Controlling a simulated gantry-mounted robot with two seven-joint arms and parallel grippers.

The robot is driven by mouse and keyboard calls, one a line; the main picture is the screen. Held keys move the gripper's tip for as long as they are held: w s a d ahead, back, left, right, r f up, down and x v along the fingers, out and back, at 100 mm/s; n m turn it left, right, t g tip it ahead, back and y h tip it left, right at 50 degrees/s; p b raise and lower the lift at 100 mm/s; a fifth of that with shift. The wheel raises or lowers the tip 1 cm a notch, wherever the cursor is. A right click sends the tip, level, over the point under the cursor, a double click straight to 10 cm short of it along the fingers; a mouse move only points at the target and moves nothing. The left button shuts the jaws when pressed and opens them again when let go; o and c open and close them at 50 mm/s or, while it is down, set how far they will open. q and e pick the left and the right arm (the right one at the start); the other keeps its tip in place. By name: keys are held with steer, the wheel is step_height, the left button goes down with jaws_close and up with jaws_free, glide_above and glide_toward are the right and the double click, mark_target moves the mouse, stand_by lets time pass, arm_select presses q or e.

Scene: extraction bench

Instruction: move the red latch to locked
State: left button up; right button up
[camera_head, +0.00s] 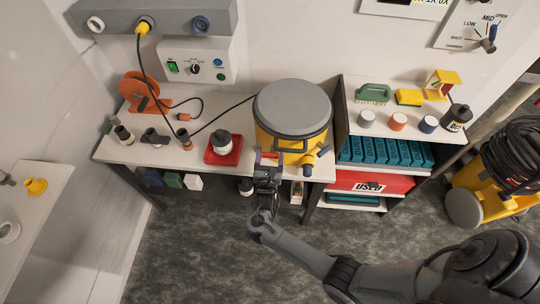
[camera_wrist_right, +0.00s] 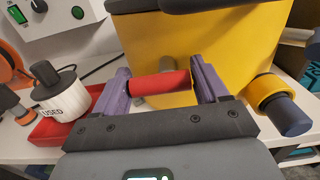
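The yellow drum (camera_head: 297,137) with its round grey lid (camera_head: 292,107) stands on the white bench. A red latch bar (camera_head: 268,155) is on its front, low in the head view. In the right wrist view the red latch bar (camera_wrist_right: 160,83) lies crosswise between the purple fingers of my right gripper (camera_wrist_right: 162,84). The fingers are spread wide, one at each end of the bar; I cannot tell whether they touch it. In the head view my right gripper (camera_head: 268,165) is at the drum's front. My left gripper is not in view.
A white pot marked USED (camera_wrist_right: 65,98) sits in a red tray (camera_head: 223,149) left of the drum. A yellow fitting with a blue end (camera_head: 309,165) juts out at the drum's right. A shelf unit (camera_head: 343,128) stands close on the right.

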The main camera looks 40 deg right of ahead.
steer(key=c, duration=0.6)
